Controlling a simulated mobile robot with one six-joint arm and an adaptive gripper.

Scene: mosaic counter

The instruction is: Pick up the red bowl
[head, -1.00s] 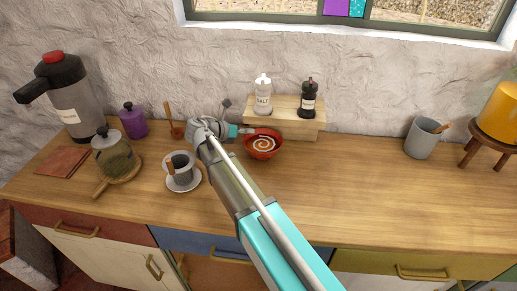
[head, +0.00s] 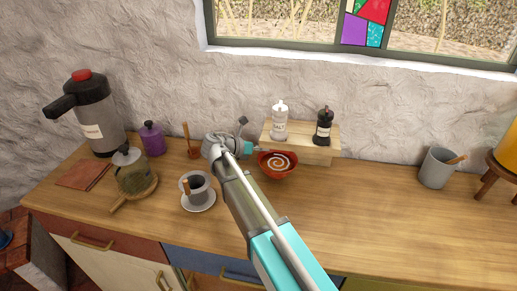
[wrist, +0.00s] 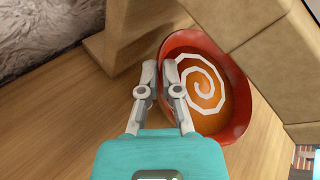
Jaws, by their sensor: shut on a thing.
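The red bowl (head: 277,175) stands at the foot of the wooden step shelf. It has an orange inside with a white spiral. My gripper (head: 253,150) comes to its left side. In the wrist view, the two fingers of my gripper (wrist: 161,68) are close together with the left rim of the bowl (wrist: 236,128) between them. They are shut on that rim. The far right of the bowl is partly hidden by the shelf in the wrist view. I cannot tell whether its base touches the counter.
The wooden shelf (head: 310,148) is right behind the bowl, carrying a white salt shaker (head: 280,125) and a black shaker (head: 323,128). A cup on a saucer (head: 198,203) stands left of my arm. The counter to the right is clear up to a grey mug (head: 436,170).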

